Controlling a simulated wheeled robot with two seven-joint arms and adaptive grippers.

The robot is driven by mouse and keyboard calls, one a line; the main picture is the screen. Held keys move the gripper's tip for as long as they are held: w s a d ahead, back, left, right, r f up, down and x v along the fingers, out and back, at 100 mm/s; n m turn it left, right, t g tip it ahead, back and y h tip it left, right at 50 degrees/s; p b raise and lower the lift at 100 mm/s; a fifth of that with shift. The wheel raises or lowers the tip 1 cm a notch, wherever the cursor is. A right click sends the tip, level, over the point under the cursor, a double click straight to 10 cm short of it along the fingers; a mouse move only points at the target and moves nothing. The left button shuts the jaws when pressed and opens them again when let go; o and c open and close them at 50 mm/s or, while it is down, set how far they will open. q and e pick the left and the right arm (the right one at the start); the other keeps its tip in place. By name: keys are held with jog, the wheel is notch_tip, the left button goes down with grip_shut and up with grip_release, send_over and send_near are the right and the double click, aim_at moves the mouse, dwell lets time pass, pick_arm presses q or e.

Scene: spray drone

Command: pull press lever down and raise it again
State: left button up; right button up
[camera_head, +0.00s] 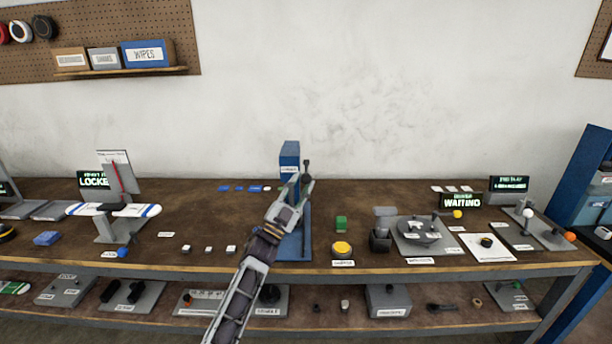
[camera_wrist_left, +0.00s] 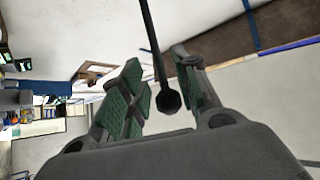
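The blue press (camera_head: 290,158) stands upright near the middle of the bench on a blue base (camera_head: 297,246). Its dark lever (camera_head: 306,166) rises beside the column on the right, with the knob end up. My left gripper (camera_head: 299,187) reaches up in front of the press, at the lever. In the left wrist view my left gripper (camera_wrist_left: 160,90) has its green-padded fingers apart. The lever with its round black knob (camera_wrist_left: 168,100) lies between them, closer to the right finger; contact cannot be told. My arm hides part of the press. My right gripper is out of view.
A grey fixture (camera_head: 422,235) stands further right. Small white blocks (camera_head: 208,249) and a white-winged drone model (camera_head: 112,210) are on the left. The space above the bench is clear.

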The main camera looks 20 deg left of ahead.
aim_at(306, 175)
pick_arm(q)
jog(key=shift+x, duration=1.75)
grip_shut()
